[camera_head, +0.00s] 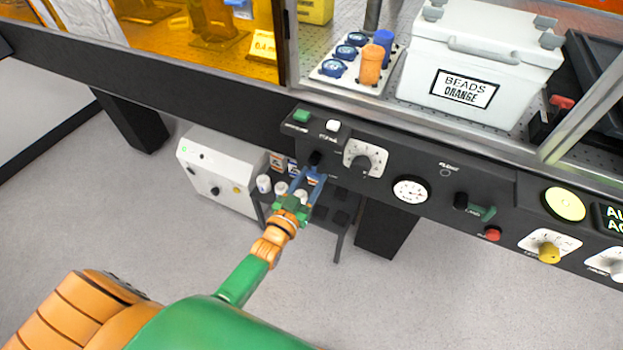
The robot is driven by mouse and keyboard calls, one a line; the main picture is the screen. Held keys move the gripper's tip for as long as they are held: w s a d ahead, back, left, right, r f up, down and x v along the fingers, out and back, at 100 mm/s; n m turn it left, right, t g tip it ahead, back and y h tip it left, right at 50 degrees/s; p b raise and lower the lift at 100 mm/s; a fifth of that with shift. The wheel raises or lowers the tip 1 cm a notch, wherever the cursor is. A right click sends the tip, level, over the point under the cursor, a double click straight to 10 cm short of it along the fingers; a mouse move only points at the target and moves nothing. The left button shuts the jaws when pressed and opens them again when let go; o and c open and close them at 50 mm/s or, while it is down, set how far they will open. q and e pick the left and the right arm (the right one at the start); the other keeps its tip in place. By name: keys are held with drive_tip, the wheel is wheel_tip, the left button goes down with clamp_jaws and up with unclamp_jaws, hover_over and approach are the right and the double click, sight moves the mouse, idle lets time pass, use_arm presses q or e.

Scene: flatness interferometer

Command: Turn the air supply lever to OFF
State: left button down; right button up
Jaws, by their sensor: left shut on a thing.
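My left gripper (311,176) reaches up to the left part of the dark control panel (405,162). It is shut on a small lever with a black hub (315,158) on the panel's front. The fingers cover most of this lever, so its exact angle is hard to tell. Small white marks sit beside it, too small to read. I take this to be the air supply lever, but I cannot read a label naming it. Another lever with a green handle (482,212) sits further right on the panel and points right. My right gripper is not in view.
Close by are a green button (302,116), a white button (333,125), a dial knob (365,160) and a gauge (412,189). A red button (492,233) and a yellow knob (549,253) lie further right. A white box (217,170) and a small rack stand below.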

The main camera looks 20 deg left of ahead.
use_arm(q)
drive_tip(key=shift+c, duration=1.6)
unclamp_jaws()
drive_tip(key=s, duration=0.7)
drive_tip(key=shift+a+p, duration=0.2)
drive_tip(key=shift+p, duration=0.25)
